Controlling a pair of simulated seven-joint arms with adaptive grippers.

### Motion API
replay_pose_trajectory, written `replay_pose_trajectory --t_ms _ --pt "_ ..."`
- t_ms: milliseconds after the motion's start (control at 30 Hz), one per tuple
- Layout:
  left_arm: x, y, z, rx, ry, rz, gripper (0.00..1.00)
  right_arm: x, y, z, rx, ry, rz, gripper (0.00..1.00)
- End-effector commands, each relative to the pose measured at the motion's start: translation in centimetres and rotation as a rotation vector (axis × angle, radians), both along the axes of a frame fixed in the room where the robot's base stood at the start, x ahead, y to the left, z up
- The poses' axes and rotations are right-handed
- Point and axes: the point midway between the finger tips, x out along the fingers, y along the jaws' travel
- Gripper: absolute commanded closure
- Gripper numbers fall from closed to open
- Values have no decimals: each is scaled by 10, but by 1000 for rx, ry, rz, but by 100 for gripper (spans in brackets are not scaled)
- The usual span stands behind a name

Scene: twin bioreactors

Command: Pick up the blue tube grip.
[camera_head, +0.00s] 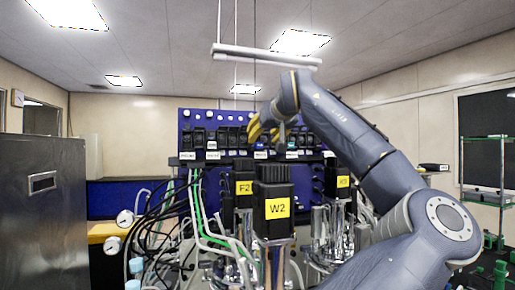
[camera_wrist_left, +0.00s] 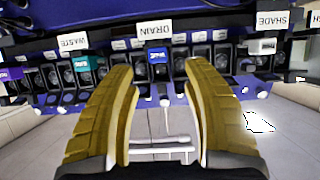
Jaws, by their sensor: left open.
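The blue tube grip (camera_wrist_left: 158,56) sits in the row of black holders, at the plate marked DRAIN, in the left wrist view. It shows between my yellow fingertips, apart from both. In the head view it is a small blue patch (camera_head: 261,146) just below my left gripper (camera_head: 264,130). My left gripper is open, its fingers spread on either side of the grip in the wrist view (camera_wrist_left: 157,72), with nothing held. My right gripper is not in view.
A teal grip (camera_wrist_left: 82,64) at WASTE and a white grip (camera_wrist_left: 262,46) at SHADE flank the blue one. Black motor blocks, one marked W2 (camera_head: 277,208), stand in front of the blue panel (camera_head: 186,130). Tubes and cables crowd the left; a steel cabinet (camera_head: 42,215) stands far left.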

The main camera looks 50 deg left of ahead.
Motion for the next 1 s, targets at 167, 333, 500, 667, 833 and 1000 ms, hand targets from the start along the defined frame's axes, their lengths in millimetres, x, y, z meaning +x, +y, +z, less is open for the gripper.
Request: replay_pose_trajectory --t_ms 167,333,500,667,833,1000 --pt "3 7 -4 -1 0 1 51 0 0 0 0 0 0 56" --pt "11 22 -11 -1 0 0 51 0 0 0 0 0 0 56" --pt "17 39 -19 -1 1 1 51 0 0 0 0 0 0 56" --pt "20 44 -21 1 1 0 51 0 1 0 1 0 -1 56" --pt "20 43 -21 1 1 0 52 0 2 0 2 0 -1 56" --pt "19 43 -21 1 1 0 72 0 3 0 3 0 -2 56"
